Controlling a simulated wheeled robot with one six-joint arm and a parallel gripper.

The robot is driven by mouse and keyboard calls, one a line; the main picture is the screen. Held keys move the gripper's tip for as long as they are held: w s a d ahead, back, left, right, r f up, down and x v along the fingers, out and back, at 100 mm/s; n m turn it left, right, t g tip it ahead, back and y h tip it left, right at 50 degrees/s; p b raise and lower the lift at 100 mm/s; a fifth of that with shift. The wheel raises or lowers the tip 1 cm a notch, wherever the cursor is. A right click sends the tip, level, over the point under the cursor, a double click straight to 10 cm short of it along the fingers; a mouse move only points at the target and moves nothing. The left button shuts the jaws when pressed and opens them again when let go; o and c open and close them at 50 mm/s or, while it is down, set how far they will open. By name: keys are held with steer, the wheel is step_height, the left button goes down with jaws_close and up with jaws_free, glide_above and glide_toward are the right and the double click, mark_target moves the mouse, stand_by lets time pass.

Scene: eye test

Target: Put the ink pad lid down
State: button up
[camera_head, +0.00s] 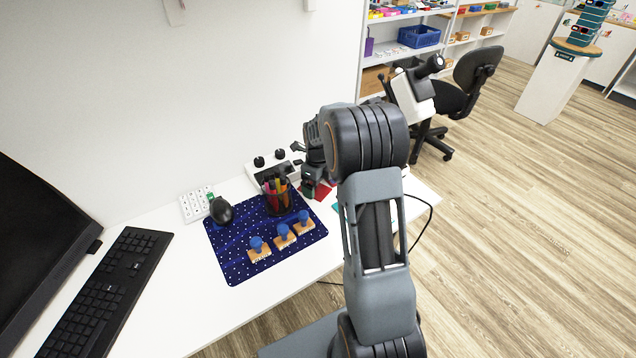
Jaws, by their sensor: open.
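My gripper (311,184) is low over the back right of the desk, right of the pen cup, and it is open. A small red flat piece (324,191) shows just right of the fingers; it may be part of an ink pad, but I cannot tell whether it is the lid. A sliver of teal (336,208) shows beside my arm, mostly hidden. I cannot make out the ink pad lid clearly, nor whether the fingers touch anything.
A white device (262,168) stands behind. A keyboard (105,290) lies left. The desk's front (215,325) is bare.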

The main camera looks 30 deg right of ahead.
mark_target(318, 190)
step_height(318, 190, up, 12)
steer(key=p, duration=0.2)
steer(key=s+a+r+n+t, duration=0.1)
steer(key=s+a+n, duration=0.4)
steer(key=s+n, duration=0.5)
steer(key=s+a+r+n+t, duration=0.1)
steer(key=s+a+n, duration=0.5)
steer(key=n, duration=1.4)
steer(key=shift+s+a+t, duration=0.25)
steer(key=shift+s+t, duration=0.25)
steer(key=shift+s, duration=1.85)
step_height(318, 190, up, 10)
steer(key=p, duration=0.8)
steer(key=shift+s+f+t, duration=0.15)
steer(key=shift+f+t, duration=0.05)
steer(key=shift+t, duration=0.1)
steer(key=shift+a, duration=0.1)
steer(key=shift+c, duration=0.2)
